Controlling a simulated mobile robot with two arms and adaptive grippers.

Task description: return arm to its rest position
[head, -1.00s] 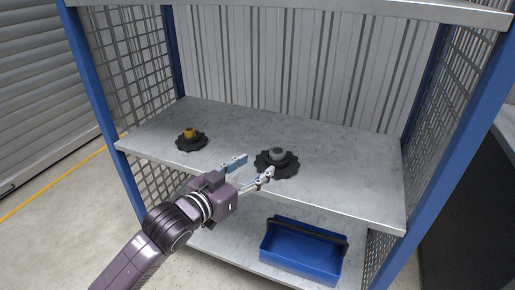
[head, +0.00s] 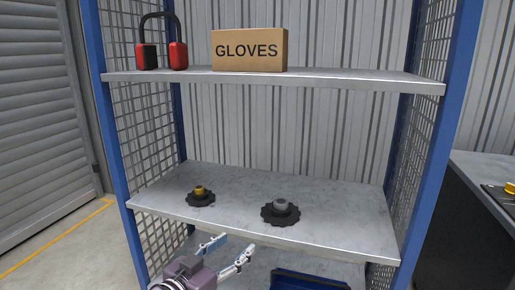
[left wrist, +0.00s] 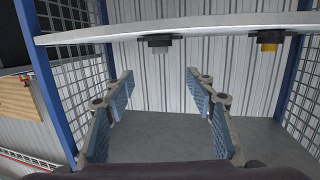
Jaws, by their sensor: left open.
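My left gripper (head: 235,247) is low in the head view, in front of the middle shelf's front edge. Its two fingers are spread with nothing between them; it also shows open and empty in the left wrist view (left wrist: 159,80). On the middle shelf (head: 338,216) stand a black scalloped part with a grey hub (head: 281,206) and one with a yellow hub (head: 200,195). The gripper is apart from both. In the left wrist view, the grey-hub part (left wrist: 158,41) and yellow-hub part (left wrist: 268,40) show near the shelf edge. My right gripper is not in view.
The upper shelf (head: 345,80) holds a GLOVES box (head: 249,50) and red-and-black ear defenders (head: 178,55). A blue bin (head: 305,281) is partly visible below. Blue posts and mesh sides frame the rack. A dark bench (head: 475,215) stands at right.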

